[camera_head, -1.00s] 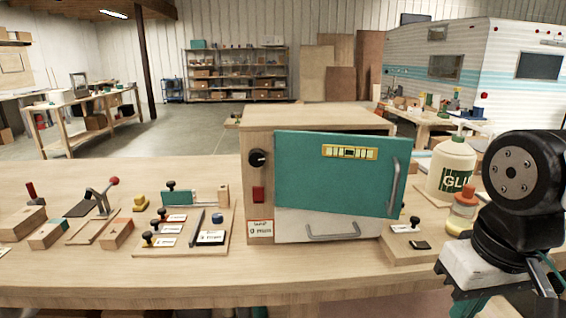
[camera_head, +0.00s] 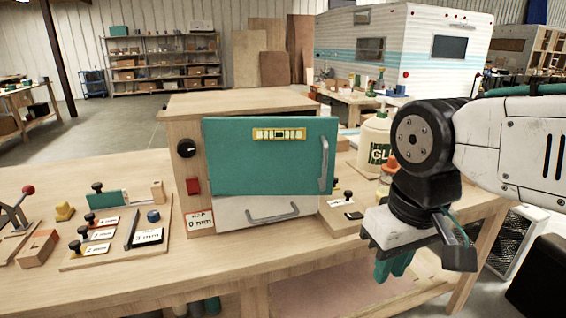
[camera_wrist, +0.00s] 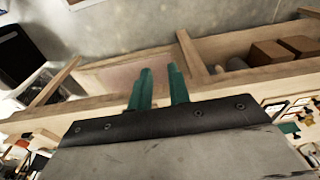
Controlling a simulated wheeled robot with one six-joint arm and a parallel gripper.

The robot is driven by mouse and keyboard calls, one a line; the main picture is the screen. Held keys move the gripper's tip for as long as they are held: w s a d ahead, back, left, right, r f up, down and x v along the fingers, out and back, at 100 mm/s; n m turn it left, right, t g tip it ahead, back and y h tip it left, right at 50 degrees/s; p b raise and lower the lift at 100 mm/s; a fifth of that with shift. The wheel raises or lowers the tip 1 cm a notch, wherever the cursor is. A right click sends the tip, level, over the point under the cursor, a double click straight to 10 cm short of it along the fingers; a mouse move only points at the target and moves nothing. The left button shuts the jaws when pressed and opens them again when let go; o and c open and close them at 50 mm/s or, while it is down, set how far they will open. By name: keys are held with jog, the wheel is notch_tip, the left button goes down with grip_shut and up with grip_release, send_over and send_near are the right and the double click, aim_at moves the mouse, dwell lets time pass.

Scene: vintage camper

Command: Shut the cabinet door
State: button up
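The cabinet (camera_head: 183,109) is a wooden box on the workbench, with a teal door (camera_head: 262,160) across its front. The door has a grey vertical handle (camera_head: 324,163) near its right edge and a yellow level strip at the top. Its right edge reaches out past the cabinet's right side, so it looks ajar. My gripper (camera_head: 392,268) hangs pointing down, right of the door and in front of the bench edge, apart from the handle. In the wrist view its two teal fingers (camera_wrist: 160,72) stand apart with a narrow empty gap. The door is not in the wrist view.
A glue bottle (camera_head: 375,144) and a small orange-capped bottle (camera_head: 386,180) stand right of the cabinet, near my arm. A white drawer (camera_head: 230,214) with a handle lies below the door. Boards with knobs and labels (camera_head: 115,240) cover the bench to the left.

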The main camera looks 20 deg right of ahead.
jog(key=shift+o, duration=0.8)
jog(key=shift+w+f, duration=0.15)
jog(key=shift+f, duration=0.1)
notch_tip(320, 180, up, 13)
jog(key=m+g, duration=0.1)
send_over(325, 164)
jog(key=shift+w+d, duration=0.15)
jog(key=shift+w, duration=0.25)
jog(key=shift+s+r, duration=0.1)
notch_tip(325, 164, down, 8)
jog(key=shift+r, duration=0.15)
grip_shut()
